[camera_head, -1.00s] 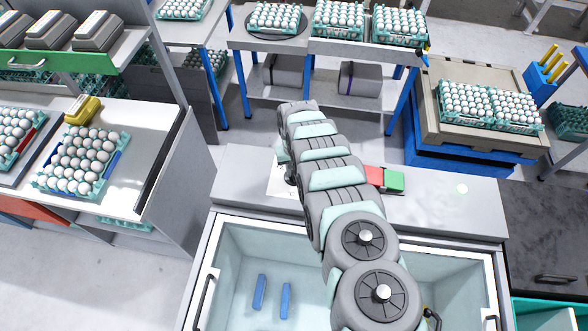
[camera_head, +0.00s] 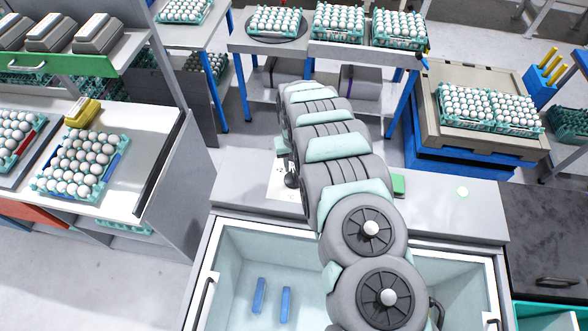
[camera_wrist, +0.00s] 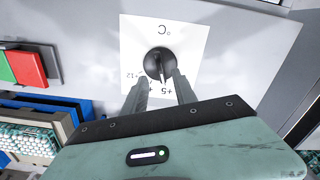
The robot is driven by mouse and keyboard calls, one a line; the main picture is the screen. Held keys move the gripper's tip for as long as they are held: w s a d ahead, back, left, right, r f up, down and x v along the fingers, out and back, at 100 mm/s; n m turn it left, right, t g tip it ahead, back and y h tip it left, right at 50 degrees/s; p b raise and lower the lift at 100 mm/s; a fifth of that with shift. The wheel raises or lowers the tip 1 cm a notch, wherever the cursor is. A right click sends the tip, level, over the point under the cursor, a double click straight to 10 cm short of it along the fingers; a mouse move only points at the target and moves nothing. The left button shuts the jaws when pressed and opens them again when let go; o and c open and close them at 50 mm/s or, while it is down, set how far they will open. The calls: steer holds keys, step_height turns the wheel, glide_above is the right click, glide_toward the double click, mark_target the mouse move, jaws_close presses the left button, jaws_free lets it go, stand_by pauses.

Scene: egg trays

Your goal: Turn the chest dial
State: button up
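The chest dial is a black round knob (camera_wrist: 158,62) on a white plate (camera_wrist: 190,42) marked °C, with +5 and +12 readable. Its pale pointer mark faces the lower edge of the wrist view, near +5. In the head view, the knob (camera_head: 291,181) and plate (camera_head: 279,186) show on the chest's grey top, left of my arm. My gripper (camera_wrist: 160,80) is open in the wrist view. Its fingers are apart, with tips at the knob's lower left and lower right; contact cannot be told. My arm hides the gripper in the head view.
A green block (camera_head: 398,185) is partly hidden behind my arm; a red block (camera_wrist: 29,68) beside it shows in the wrist view. The open chest (camera_head: 235,268) holds two blue bars (camera_head: 258,295). Egg trays stand on surrounding tables. The grey top right of the arm is mostly clear.

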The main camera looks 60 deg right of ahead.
mark_target(294, 175)
steer(key=shift+r+b, duration=0.4)
steer(key=shift+r, duration=2.3)
steer(key=shift+w, duration=0.1)
